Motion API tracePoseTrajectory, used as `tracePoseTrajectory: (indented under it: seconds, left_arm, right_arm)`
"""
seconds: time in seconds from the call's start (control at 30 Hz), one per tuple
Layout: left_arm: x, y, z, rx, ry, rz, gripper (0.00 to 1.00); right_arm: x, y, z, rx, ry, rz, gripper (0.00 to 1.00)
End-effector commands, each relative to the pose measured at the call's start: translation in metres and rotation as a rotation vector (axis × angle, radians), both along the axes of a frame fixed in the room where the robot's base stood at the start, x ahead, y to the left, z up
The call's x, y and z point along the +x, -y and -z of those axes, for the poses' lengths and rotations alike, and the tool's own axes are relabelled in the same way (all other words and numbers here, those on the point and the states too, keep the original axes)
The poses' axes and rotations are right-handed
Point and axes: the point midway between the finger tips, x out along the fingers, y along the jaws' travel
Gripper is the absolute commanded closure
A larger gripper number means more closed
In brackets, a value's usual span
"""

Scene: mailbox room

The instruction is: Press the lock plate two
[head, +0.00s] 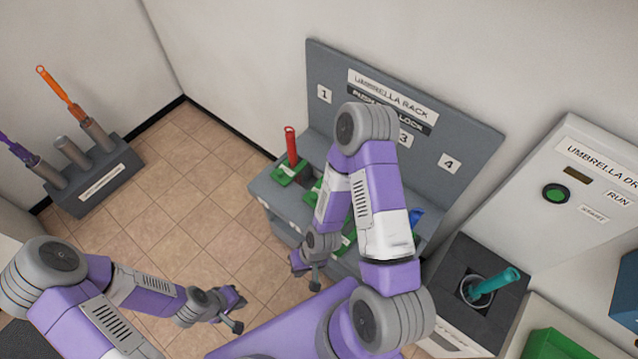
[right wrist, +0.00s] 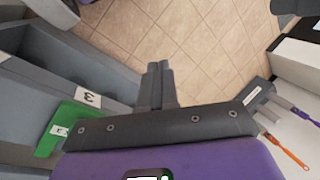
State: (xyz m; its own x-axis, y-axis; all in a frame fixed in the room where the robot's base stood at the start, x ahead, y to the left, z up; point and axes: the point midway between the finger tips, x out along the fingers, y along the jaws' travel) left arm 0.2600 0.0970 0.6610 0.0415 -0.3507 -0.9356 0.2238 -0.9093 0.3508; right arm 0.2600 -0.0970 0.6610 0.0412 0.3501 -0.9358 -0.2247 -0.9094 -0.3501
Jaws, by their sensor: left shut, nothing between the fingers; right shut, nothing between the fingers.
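The grey umbrella rack (head: 262,192) stands against the back wall, with number labels 1, 3 and 4 visible on its back panel. A green plate (head: 290,173) with a red handle is at slot 1. Another green plate (head: 312,191), probably plate two, is partly hidden behind my right arm. In the right wrist view a green plate (right wrist: 68,125) lies near a label 3; its own tag is unreadable. My right gripper (head: 315,284) is shut and empty in front of the rack; its fingers (right wrist: 157,85) touch no plate. My left gripper (head: 237,324) is shut and empty over the floor.
A blue handle (head: 417,216) shows at the rack's right end. The umbrella dryer (head: 545,220) stands right, with a teal handle (head: 495,283) in its opening. A dark stand (head: 95,188) with orange and purple umbrellas is at left. Tiled floor between is clear.

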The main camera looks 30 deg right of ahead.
Motion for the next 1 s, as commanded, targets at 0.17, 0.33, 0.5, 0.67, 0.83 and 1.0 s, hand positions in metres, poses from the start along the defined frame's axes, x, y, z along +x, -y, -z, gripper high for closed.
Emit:
tracePoseTrajectory:
  seconds: [0.17,0.33,0.5,0.67,0.83,1.0]
  left_arm:
    - [0.0,0.0,-0.001,0.0,0.001,0.0,1.0]
    - [0.0,0.0,-0.005,0.0,0.001,0.0,1.0]
    - [0.0,0.0,-0.01,0.0,0.001,0.0,1.0]
    - [0.0,0.0,-0.014,0.0,0.001,0.0,1.0]
    - [0.0,0.0,-0.016,0.0,0.001,0.0,1.0]
    - [0.0,0.0,-0.017,0.0,0.001,0.0,1.0]
  right_arm:
    - [0.013,0.014,0.006,-0.025,-0.03,0.065,1.0]
    - [0.062,0.075,0.02,-0.099,-0.157,0.354,1.0]
    - [0.125,0.163,0.008,-0.125,-0.31,0.78,1.0]
    - [0.173,0.227,-0.03,-0.073,-0.406,1.099,1.0]
    - [0.202,0.264,-0.067,-0.008,-0.462,1.28,1.0]
    - [0.211,0.275,-0.082,0.018,-0.483,1.336,1.0]
